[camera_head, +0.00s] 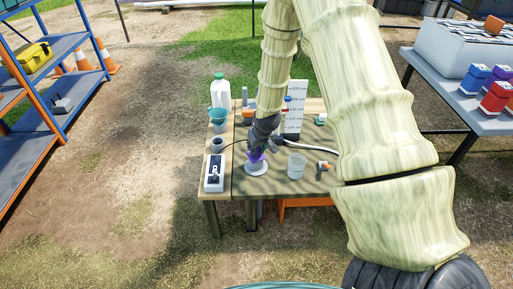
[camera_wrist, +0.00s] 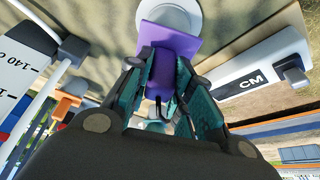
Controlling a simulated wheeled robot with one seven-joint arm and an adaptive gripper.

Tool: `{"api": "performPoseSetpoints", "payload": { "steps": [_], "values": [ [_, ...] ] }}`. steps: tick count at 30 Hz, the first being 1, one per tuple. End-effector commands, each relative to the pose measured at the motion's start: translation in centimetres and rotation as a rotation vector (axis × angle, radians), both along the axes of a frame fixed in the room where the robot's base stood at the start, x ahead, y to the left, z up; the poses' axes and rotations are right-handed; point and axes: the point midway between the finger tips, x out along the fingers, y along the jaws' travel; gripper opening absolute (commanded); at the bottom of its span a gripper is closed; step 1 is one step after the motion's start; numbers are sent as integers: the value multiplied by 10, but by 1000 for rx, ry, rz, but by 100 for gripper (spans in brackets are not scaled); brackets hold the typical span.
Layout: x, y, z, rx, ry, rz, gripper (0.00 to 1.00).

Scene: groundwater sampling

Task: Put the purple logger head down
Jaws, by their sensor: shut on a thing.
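The purple logger head (camera_wrist: 170,48) sits between the fingers of my gripper (camera_wrist: 165,75), which is shut on it, in the wrist view. A round white piece (camera_wrist: 172,14) shows at its far end, against the wooden table. In the head view, my gripper (camera_head: 256,149) is low over the table (camera_head: 240,186), and the purple head (camera_head: 256,157) shows just above a white round base (camera_head: 256,169). I cannot tell whether the head touches this white base or only overlaps it in the picture.
A white box with a black switch (camera_head: 214,172) stands left. A clear beaker (camera_head: 296,166) is close on the right. Behind are a white jug (camera_head: 220,92), a teal funnel (camera_head: 218,116) and a scale board (camera_head: 294,110). Some front tabletop is bare.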

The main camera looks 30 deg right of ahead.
Motion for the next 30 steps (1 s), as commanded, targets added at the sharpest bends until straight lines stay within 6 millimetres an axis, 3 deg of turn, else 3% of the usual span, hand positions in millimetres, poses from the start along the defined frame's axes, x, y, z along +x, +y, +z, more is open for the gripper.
{"api": "performPoseSetpoints", "payload": {
  "steps": [1,2,5,17,30],
  "values": [
    [0,0,-2,0,1,0,0],
    [0,0,-1,0,0,0,28],
    [0,0,-1,0,0,0,44],
    [0,0,4,0,-1,0,44],
    [-25,4,65,1,-2,0,44]
  ]
}}
